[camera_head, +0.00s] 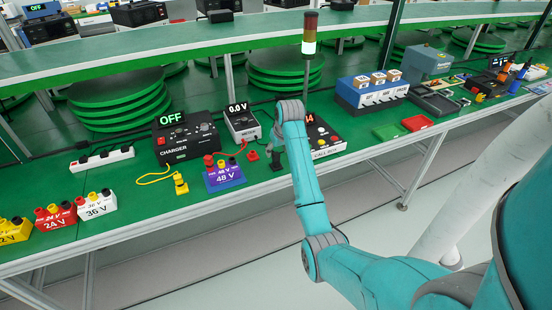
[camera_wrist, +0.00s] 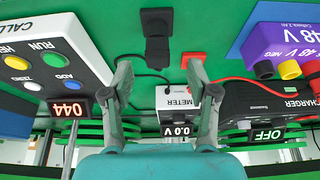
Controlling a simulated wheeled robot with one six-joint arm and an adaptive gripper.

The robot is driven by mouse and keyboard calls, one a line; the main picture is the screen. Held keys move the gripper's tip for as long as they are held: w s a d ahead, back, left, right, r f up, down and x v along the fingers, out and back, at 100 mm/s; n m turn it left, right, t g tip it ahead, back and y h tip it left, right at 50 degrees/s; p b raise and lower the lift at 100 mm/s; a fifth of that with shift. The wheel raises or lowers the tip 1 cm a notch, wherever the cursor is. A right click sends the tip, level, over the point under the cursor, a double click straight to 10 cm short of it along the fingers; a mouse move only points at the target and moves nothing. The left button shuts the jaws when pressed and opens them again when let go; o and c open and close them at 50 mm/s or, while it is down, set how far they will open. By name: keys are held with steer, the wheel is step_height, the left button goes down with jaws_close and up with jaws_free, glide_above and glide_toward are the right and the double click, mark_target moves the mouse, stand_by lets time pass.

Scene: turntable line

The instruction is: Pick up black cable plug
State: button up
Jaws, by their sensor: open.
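The black cable plug (camera_wrist: 157,42) lies on the green bench in the wrist view, with a black cable leading toward the meter. In the head view a small dark shape (camera_head: 277,164) at my gripper is probably this plug, but it is partly lost against the gripper. My gripper (camera_wrist: 160,72) is open and empty, with its fingers to either side in the wrist picture and the plug beyond the fingertips. A red plug (camera_wrist: 194,60) lies beside the black one, near the right finger. It also shows in the head view (camera_head: 252,155).
The meter (camera_head: 241,123) reads 0.0 V. The charger (camera_head: 186,138) shows OFF. A blue-purple 48 V battery (camera_head: 224,177) stands left of my gripper, and the call box (camera_head: 325,140) right of it. Bare green bench lies in front of the call box.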

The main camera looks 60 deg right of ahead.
mark_target(277, 154)
steer(key=shift+x, duration=2.65)
steer(key=shift+d, duration=0.1)
steer(key=c, duration=1.1)
